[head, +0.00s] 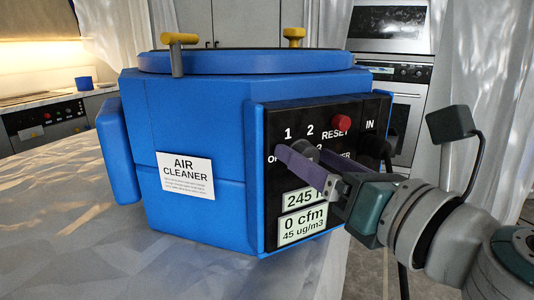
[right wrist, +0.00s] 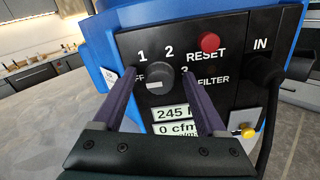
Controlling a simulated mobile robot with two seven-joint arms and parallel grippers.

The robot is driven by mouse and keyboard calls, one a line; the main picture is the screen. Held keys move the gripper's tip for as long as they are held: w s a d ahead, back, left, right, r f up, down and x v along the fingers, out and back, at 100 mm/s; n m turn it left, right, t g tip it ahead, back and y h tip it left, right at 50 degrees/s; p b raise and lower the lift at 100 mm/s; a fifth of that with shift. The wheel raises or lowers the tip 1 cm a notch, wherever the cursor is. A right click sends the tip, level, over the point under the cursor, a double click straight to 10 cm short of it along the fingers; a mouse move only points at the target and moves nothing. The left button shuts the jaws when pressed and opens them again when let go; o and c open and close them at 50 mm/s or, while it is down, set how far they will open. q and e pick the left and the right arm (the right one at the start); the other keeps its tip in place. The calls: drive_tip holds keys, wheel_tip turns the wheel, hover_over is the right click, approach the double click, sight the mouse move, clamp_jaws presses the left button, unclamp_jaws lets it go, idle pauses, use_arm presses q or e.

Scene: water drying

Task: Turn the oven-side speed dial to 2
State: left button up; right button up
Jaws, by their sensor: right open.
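The blue air cleaner (head: 205,115) stands on a grey surface, with a black control panel on its right-hand face. The grey round speed dial (right wrist: 160,79) sits on this panel, among the labels 1, 2, 3 and OFF. A pale mark shows low on the dial's left side, toward OFF. In the head view the dial (head: 303,148) is partly hidden by my gripper. My right gripper (head: 304,156) is open, with its purple fingers at the panel. In the right wrist view the fingers (right wrist: 158,83) are on either side of the dial; contact cannot be told. My left gripper is not in view.
A red RESET button (right wrist: 209,42) is above right of the dial. A black hose (right wrist: 265,75) at the IN port lies close to my right finger. Two readout labels (head: 302,223) sit below. An oven (head: 405,105) stands behind on the right.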

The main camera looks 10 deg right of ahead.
clamp_jaws()
idle(0.7)
